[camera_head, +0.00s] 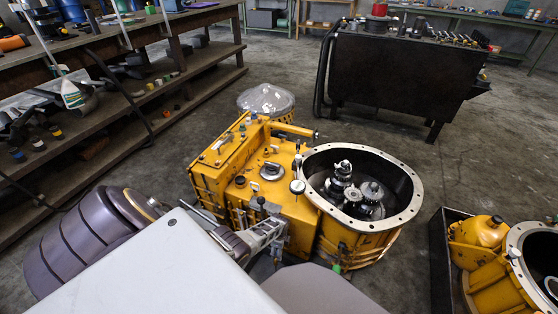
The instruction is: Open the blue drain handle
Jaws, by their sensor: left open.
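The yellow transmission (293,205) stands on the floor in the middle of the view, with an open round housing at its right side and gears inside it. I cannot clearly make out a blue drain handle; my arm and my own body hide part of the transmission's near lower side. A small green fitting (337,268) shows low on the near side of the housing. My left gripper (277,243) is at the near side of the yellow casing, open. I cannot tell whether it touches anything. My right gripper is not in view.
A long wooden bench (115,48) with shelves of tools and parts runs along the left. A dark worktable (400,75) stands behind. A second yellow housing (480,232) sits in a dark crate (441,262) at the right. Bare floor lies between.

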